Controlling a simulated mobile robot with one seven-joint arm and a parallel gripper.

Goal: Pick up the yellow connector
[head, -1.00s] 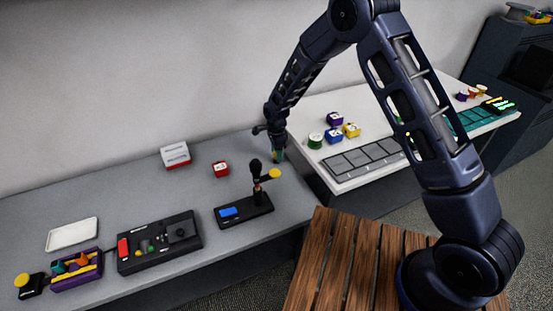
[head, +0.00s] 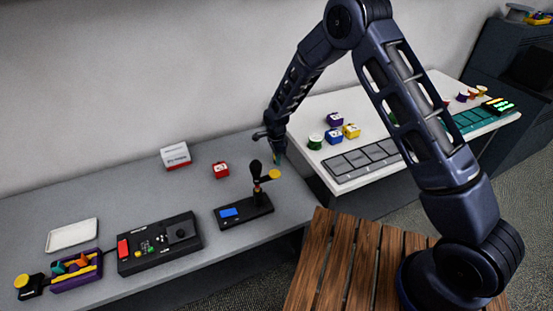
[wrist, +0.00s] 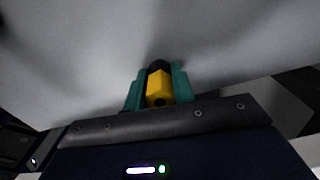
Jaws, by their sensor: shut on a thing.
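The yellow connector (wrist: 159,88) is a small yellow block with a dark end, seen in the wrist view. It sits between the two teal fingers of my gripper (wrist: 159,90), which is shut on it. In the head view my gripper (head: 277,157) is small and points down at the right end of the grey table, beside the white-topped table.
A red block (head: 221,170), a white-and-red box (head: 175,155) and a black control box (head: 160,243) are further left on the grey table (head: 120,195). The white table (head: 309,161) holds several coloured spools and blocks.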

